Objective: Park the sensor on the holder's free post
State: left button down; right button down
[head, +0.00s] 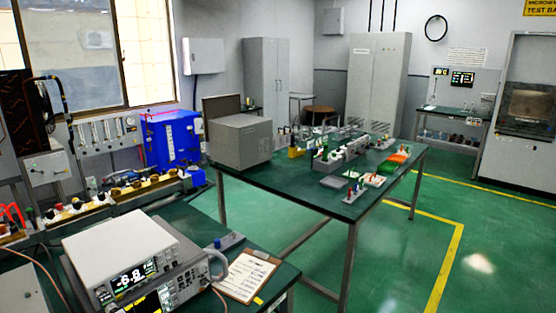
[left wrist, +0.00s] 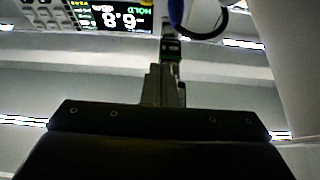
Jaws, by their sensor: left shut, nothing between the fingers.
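A grey holder block (head: 232,240) lies on the near bench, right of the stacked meters. A small blue upright piece (head: 217,243) stands at its left end; it may be the sensor, but is too small to be sure. A thick grey cable (head: 222,262) loops beside it. The posts cannot be made out singly. In the left wrist view my left gripper (left wrist: 171,45) is shut and empty. A blue part (left wrist: 176,11) and a dark cable loop (left wrist: 206,24) show just beyond its tips; contact cannot be told. Neither gripper shows in the head view.
A white meter (head: 120,247) with a lit display stands on a second instrument (head: 165,290). A clipboard (head: 249,276) lies right of them, near the bench edge. A green table (head: 300,185) with a grey box and several small items stands beyond a floor gap.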

pick_arm(q)
jog(key=s+d+p, duration=0.1)
jog(key=s+d, duration=0.2)
jog(key=shift+s+d, duration=0.15)
jog(key=shift+d, duration=0.25)
jog(key=shift+w+a+b, duration=0.35)
jog(key=shift+a+b, duration=0.7)
jog(key=shift+b, duration=0.3)
jog(key=shift+w+a+b, duration=0.4)
jog(key=shift+a+b, duration=0.6)
jog(key=shift+b, duration=0.35)
jog(key=shift+w+a+b, duration=0.35)
jog(key=shift+a+b, duration=0.7)
jog(key=shift+b, duration=0.3)
jog(key=shift+w+d+r+p, duration=0.15)
jog(key=shift+r+p, duration=0.35)
jog(key=shift+p, duration=0.15)
